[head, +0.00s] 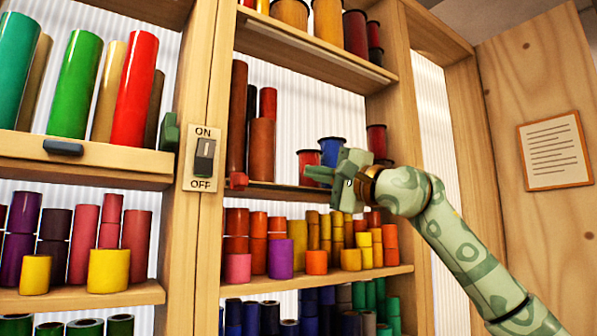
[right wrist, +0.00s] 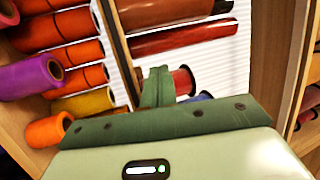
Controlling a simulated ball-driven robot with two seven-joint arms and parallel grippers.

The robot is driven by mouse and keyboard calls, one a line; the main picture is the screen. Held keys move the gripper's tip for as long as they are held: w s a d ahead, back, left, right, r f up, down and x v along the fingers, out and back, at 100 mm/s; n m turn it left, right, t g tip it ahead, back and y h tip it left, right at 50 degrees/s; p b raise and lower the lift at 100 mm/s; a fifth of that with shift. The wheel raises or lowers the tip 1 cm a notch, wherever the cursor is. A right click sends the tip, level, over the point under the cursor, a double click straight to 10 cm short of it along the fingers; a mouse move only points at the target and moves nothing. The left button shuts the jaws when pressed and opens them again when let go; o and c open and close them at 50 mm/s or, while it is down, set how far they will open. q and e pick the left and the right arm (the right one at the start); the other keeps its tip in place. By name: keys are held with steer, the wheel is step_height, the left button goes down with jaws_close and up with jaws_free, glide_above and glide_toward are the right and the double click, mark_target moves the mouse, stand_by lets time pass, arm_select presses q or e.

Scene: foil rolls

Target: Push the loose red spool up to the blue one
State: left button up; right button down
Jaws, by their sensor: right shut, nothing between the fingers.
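The red spool (head: 308,159) stands on the middle shelf of the cabinet, just left of the blue spool (head: 331,148). Their outlines meet in the head view, but I cannot tell whether they touch. My right gripper (head: 319,174) is shut and empty, with its fingertips in front of the red spool's lower part. It hides the lower part of the blue spool. In the right wrist view the shut fingers (right wrist: 157,85) are beside the red spool (right wrist: 184,80), and part of the blue spool (right wrist: 200,97) shows behind my gripper. My left gripper is not in view.
Another red spool (head: 377,141) stands right of the blue one, near the cabinet post (head: 402,110). Tall brown rolls (head: 261,150) stand to the left on the same shelf. Small coloured rolls fill the shelf below (head: 330,274). A switch plate (head: 204,158) is on the left post.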

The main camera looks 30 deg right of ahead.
steer(key=shift+s, duration=0.1)
steer(key=b+v, duration=0.2)
steer(key=v, duration=0.3)
steer(key=shift+b, duration=0.3)
stand_by(0.5)
